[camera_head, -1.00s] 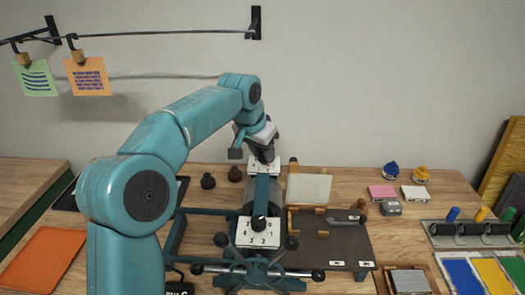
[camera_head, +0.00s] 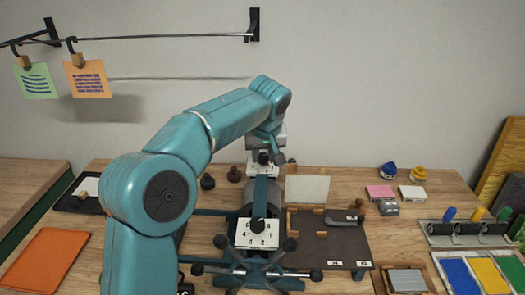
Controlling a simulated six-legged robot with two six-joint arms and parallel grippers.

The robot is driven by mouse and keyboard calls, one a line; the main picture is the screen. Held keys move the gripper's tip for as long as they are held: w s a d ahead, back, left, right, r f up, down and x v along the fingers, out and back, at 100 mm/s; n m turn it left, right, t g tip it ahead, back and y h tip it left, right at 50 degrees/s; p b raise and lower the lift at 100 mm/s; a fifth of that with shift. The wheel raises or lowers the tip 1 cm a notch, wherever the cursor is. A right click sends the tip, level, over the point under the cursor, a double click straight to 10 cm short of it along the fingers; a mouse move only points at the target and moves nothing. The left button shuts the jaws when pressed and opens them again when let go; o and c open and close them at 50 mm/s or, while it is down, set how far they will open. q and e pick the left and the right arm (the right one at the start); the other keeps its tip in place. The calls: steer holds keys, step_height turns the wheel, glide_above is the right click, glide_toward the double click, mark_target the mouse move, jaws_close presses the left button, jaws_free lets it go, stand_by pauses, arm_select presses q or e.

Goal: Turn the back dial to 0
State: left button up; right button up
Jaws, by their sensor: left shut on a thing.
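The back dial (camera_head: 256,171) is a white plate with a dark knob at the far end of the teal press (camera_head: 262,190). My left gripper (camera_head: 264,154) points down over it and is shut on its knob, which the jaws partly hide. The back dial's marks are too small and covered to read. The front dial (camera_head: 249,238) is a white numbered plate with a black knob nearer me, with nothing holding it. My right gripper is not in view.
A star-shaped handwheel (camera_head: 257,272) stands at the press's front. A dark board (camera_head: 335,243) lies right of it. Dark round knobs (camera_head: 207,181) stand left of the back dial. An orange mat (camera_head: 45,257) lies at the left, and ink trays (camera_head: 480,275) at the right.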

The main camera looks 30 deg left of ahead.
arm_select(q)
steer(key=n, duration=0.1)
steer(key=n+y+p, duration=0.1)
steer(key=n, duration=0.1)
steer(key=shift+w+r+n+g, duration=0.1)
steer(key=shift+r+n+g, duration=0.1)
steer(key=shift+n+g, duration=0.15)
steer(key=shift+n+g+p, duration=0.65)
steer(key=shift+n+p, duration=0.35)
steer(key=shift+n, duration=0.55)
steer(key=o, duration=1)
steer(key=shift+d+f, duration=0.1)
steer(key=shift+o, duration=0.2)
steer(key=p+v, duration=0.4)
steer(key=v, duration=1.2)
steer(key=shift+w+d, duration=0.15)
steer(key=shift+d, duration=0.15)
